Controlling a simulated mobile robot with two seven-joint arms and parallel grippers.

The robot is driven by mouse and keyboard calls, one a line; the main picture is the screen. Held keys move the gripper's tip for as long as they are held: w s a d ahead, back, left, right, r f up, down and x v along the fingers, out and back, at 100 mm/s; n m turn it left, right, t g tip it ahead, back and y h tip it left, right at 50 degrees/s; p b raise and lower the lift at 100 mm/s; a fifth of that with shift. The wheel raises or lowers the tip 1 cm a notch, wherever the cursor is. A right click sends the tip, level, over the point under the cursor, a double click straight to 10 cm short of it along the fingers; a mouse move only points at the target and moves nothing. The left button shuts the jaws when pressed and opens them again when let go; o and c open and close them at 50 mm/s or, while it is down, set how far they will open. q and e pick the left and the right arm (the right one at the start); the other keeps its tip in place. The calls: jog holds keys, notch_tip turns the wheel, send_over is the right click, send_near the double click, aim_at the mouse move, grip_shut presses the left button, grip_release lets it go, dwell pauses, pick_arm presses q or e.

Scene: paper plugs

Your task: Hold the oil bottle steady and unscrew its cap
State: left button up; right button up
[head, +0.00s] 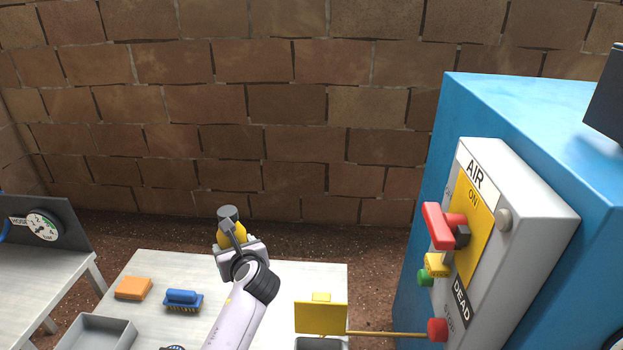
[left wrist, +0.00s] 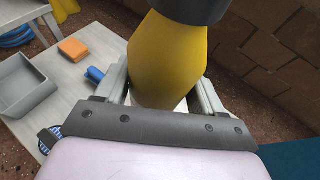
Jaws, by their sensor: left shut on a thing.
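The oil bottle (head: 222,239) is yellow with a dark grey cap (head: 228,212) on its top. My left gripper (head: 238,245) is shut on the bottle's body, below the cap. In the left wrist view the yellow bottle (left wrist: 168,55) sits between the two fingers (left wrist: 163,88), and the cap (left wrist: 192,8) is cut off by the top edge. The bottle's base is hidden, so I cannot tell whether it touches the table. My right gripper is not in view.
At the right stands a blue cabinet (head: 520,105) with an AIR panel; a yellow plate (head: 320,318) and rod reach over the table.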

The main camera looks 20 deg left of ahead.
pick_arm(q)
jog(key=shift+r, duration=0.1)
jog(key=shift+m+t+h, duration=0.4)
jog(key=shift+m, duration=0.1)
jog(key=r, duration=0.6)
jog(key=shift+s+a+r, duration=0.1)
jog(key=shift+s+a, duration=0.1)
jog(key=shift+a, duration=0.1)
jog(key=d+r+m, duration=0.1)
jog(key=s+d+r+t+h, duration=0.1)
jog(key=r, duration=0.1)
jog(key=s+d+r+m+h, duration=0.1)
jog(key=r, duration=0.1)
jog(key=shift+s+d+m+t, duration=0.25)
jog(key=shift+d+m+t, duration=0.05)
jog(key=s+d+m+t+h, duration=0.1)
jog(key=s+d+m+h, duration=0.55)
jog(key=s+d, duration=0.4)
notch_tip(320, 180, up, 16)
jog(key=n+p, duration=0.1)
jog(key=p, duration=1.7)
jog(key=shift+a+t, duration=0.3)
jog(key=shift+a, duration=0.15)
jog(key=shift+f, duration=0.15)
